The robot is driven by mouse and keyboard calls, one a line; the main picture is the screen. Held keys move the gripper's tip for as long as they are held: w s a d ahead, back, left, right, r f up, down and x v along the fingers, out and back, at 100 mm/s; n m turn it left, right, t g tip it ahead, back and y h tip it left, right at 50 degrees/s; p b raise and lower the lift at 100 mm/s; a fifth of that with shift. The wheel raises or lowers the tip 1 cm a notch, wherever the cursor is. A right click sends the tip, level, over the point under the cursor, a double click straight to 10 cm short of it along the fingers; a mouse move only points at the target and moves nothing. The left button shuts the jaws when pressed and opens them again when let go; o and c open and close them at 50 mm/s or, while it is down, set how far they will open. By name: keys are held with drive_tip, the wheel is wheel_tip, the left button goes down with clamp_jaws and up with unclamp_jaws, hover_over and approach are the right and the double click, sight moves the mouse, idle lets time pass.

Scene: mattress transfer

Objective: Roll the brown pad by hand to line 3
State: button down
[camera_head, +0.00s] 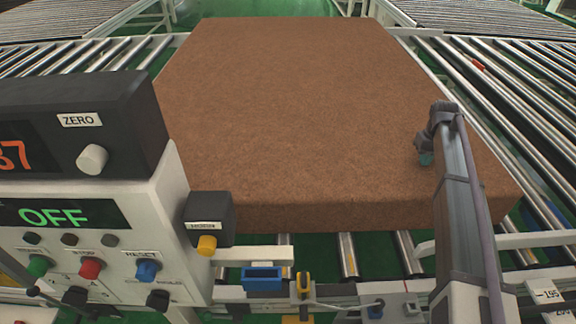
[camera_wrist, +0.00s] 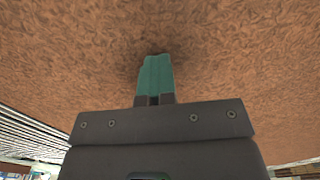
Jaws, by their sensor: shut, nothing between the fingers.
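The brown pad (camera_head: 300,110) is a large thick block lying flat on the rollers in the middle of the head view. It also fills most of the wrist view (camera_wrist: 70,60). My gripper (camera_head: 425,158) is over the right part of the pad, at the end of the arm reaching in from the lower right. In the wrist view my gripper (camera_wrist: 155,62) shows its green fingers shut together with nothing between them. The fingertips point at the pad's brown surface, very close to it; I cannot tell whether they touch. No line number is readable.
A control panel (camera_head: 90,235) with a display reading OFF and several buttons stands at the left front. Roller conveyors (camera_head: 500,85) run on the right and on the left (camera_head: 85,55) of the pad. A front rail with a blue box (camera_head: 262,279) lies nearest me.

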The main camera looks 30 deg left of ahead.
sight(474, 162)
drive_tip(key=shift+w+d, duration=1.55)
drive_tip(key=shift+d, duration=1.15)
drive_tip(key=shift+w+d, duration=1.55)
drive_tip(key=shift+d, duration=1.1)
drive_tip(key=shift+w+d, duration=1.55)
drive_tip(key=shift+d, duration=1.15)
drive_tip(key=shift+a, duration=0.2)
drive_tip(key=shift+r+p, duration=0.5)
drive_tip(key=shift+p, duration=0.15)
wheel_tip(474, 162, up, 6)
drive_tip(key=p, duration=0.6)
drive_tip(key=shift+d, duration=0.1)
